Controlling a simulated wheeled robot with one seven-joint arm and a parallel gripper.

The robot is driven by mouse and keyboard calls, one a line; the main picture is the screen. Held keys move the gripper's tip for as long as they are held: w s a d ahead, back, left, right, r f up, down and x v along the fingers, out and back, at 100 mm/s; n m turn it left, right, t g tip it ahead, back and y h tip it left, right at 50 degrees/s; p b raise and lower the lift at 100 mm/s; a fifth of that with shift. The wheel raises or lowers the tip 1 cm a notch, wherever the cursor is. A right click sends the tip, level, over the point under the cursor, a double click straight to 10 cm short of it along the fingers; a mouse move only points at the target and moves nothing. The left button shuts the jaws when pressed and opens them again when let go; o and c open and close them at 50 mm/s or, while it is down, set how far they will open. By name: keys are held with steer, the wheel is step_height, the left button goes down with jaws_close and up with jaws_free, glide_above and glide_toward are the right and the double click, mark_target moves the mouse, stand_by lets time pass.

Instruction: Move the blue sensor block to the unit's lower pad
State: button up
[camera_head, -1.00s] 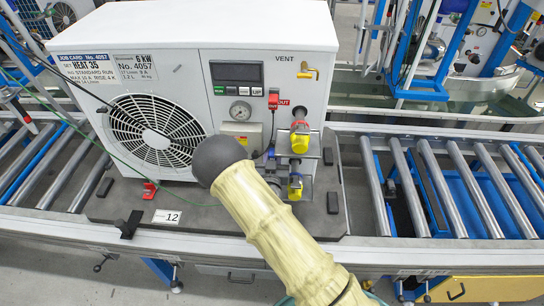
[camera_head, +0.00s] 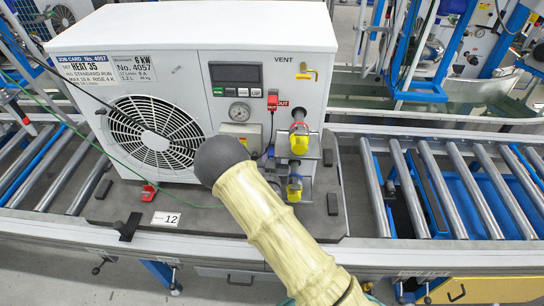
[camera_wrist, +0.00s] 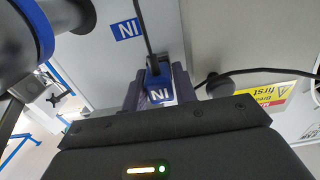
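The blue sensor block (camera_wrist: 158,82), marked IN and upside down in the wrist view, sits between the two dark fingers of my gripper (camera_wrist: 159,92). The fingers appear to touch its sides. A black cable rises from the block. A blue IN label (camera_wrist: 127,29) is on the grey unit face close beyond it. The pad surface cannot be told apart here. A red sensor block (camera_head: 273,101) sits by the OUT label, on the upper pad.
Two pipe ports with yellow caps, the upper (camera_head: 299,144) and lower (camera_head: 294,192), protrude right of my arm. In the wrist view a grey cylinder (camera_wrist: 25,35) stands close at left. A cable (camera_wrist: 265,72) crosses at right. The roller conveyor (camera_head: 455,190) to the right is clear.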

steer(key=o, duration=0.4)
steer(key=s+b, duration=0.1)
steer(key=s, duration=0.4)
steer(key=s+b, duration=0.2)
steer(key=s, duration=0.4)
steer(key=s+b, duration=0.1)
steer(key=s, duration=0.5)
steer(key=shift+s+a, duration=0.2)
steer(key=shift+a, duration=0.05)
